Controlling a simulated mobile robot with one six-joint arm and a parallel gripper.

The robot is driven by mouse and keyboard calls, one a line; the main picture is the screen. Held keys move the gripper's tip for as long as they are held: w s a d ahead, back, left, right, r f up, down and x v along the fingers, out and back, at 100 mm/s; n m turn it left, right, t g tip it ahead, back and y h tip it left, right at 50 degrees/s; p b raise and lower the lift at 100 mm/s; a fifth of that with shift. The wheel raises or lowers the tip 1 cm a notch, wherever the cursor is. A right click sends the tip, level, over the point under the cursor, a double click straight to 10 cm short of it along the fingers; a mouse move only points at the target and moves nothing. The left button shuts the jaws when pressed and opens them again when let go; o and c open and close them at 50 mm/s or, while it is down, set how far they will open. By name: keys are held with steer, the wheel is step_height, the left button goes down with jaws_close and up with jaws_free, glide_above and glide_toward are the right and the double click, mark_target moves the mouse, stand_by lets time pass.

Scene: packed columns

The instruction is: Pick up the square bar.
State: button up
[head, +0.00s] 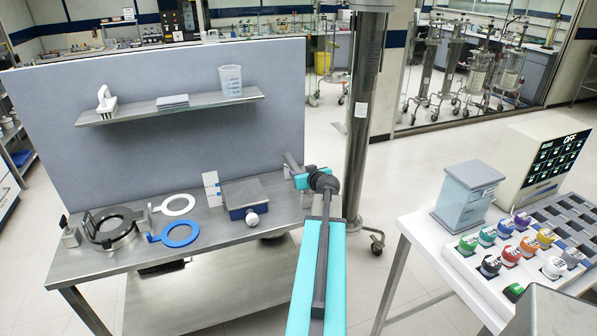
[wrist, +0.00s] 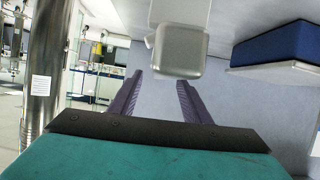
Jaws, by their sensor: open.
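The square bar (wrist: 178,52) is pale grey metal with a squarish, round-cornered end. It fills the top middle of the wrist view, just ahead of my fingertips and a little right of centre. My gripper (wrist: 158,78) is open, its two dark purple fingers apart, with nothing held between them. In the head view my gripper (head: 293,166) is at the right end of the steel bench, beside the upright panel. I cannot pick out the bar clearly there, as my arm hides that area.
The steel bench (head: 160,258) carries a blue-bodied jack (head: 243,196) left of my gripper, a white ring (head: 178,197) and a blue ring (head: 158,239). The jack also shows at the right of the wrist view (wrist: 275,45). A tall metal column (head: 362,130) stands right of the bench.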

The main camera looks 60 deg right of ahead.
steer(key=shift+x, duration=0.85)
steer(key=shift+a, duration=0.1)
jaws_close()
